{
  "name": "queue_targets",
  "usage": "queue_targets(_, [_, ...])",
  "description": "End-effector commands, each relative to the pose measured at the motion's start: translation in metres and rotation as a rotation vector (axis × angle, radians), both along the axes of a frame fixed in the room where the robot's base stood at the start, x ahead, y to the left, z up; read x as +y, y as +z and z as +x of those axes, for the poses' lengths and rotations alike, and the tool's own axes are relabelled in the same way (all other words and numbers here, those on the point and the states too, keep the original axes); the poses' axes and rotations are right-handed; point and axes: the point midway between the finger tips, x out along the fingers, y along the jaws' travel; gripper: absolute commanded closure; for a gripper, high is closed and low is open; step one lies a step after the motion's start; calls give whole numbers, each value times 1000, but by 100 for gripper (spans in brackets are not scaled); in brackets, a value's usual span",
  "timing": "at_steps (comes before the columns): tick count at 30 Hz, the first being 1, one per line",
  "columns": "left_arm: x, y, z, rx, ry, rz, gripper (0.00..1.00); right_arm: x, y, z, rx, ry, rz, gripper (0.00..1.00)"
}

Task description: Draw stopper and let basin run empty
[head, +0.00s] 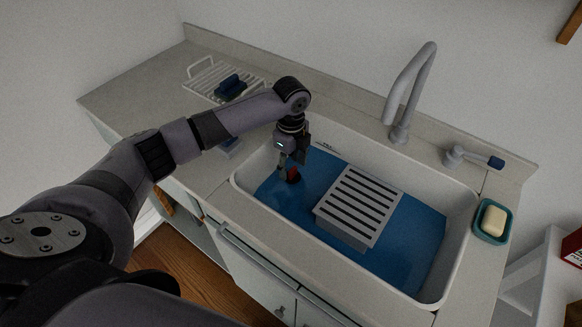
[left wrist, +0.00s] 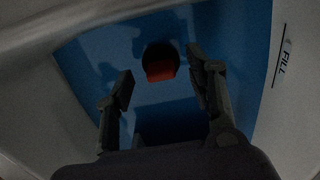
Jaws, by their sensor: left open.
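The white basin (head: 262,215) holds blue water (head: 408,250). My left gripper (head: 286,171) points down into its left end, with its fingers apart and nothing between them that I can see held. The red stopper (head: 293,174) shows right by the fingertips. In the left wrist view, the red stopper (left wrist: 160,70) lies on a dark round patch, ahead of and between the open fingers (left wrist: 161,80). I cannot tell whether the dark patch is the stopper's body or the drain. My right gripper is not in view.
A grey slatted box (head: 358,205) sits in the basin, right of my gripper. A tall faucet (head: 402,95) and a blue-tipped lever (head: 474,158) stand behind. A soap dish (head: 493,221) is at the right. A white rack (head: 205,78) with a dark brush is back left.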

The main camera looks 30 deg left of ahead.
Motion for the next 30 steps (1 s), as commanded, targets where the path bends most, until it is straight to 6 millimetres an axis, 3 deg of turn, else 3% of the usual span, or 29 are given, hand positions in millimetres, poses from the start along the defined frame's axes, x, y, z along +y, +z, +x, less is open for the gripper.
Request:
queue_targets(6, [0,-18,0,0,0,0,50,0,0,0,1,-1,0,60])
queue_targets(16, [0,-21,0,0,0,0,51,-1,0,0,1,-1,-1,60])
queue_targets(30, [0,-21,0,0,0,0,82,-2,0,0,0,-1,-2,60])
